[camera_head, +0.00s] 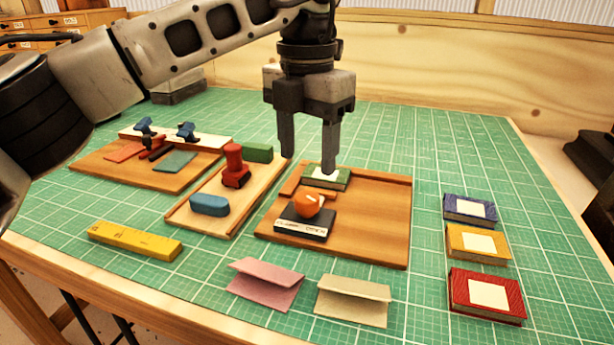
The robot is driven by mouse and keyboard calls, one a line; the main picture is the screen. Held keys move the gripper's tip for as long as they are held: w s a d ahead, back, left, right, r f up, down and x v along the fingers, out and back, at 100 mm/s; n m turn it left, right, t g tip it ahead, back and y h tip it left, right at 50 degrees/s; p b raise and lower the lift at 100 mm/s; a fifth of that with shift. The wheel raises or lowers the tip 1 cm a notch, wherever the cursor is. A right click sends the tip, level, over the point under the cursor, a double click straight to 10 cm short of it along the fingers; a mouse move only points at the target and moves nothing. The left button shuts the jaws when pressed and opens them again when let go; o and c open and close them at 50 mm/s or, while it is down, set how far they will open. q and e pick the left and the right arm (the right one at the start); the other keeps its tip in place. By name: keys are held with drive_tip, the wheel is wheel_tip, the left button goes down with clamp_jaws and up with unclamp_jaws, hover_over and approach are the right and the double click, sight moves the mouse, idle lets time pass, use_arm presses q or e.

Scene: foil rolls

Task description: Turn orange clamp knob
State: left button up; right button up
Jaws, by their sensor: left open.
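The orange clamp knob (308,205) sits on a black clamp base (303,226) at the left part of a wooden board (375,225). A green book or block with a white label (326,177) lies on the same board, behind the knob. My left gripper (309,155) points down from above, behind the knob and over the green block's far edge. Its two fingers are apart and I see nothing between them. It does not appear to touch the knob. My right gripper is not in view.
Left are a wooden tray with a red stamp-like tool (235,168) and blue block (209,205), and another board with blue clamps (186,131). A yellow ruler (135,241) and folded cards (354,300) lie in front. Green mat (450,150) is clear behind.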

use_arm(q)
wheel_tip(320, 180, up, 9)
drive_tip(key=p, duration=0.1)
drive_tip(key=shift+r, duration=0.15)
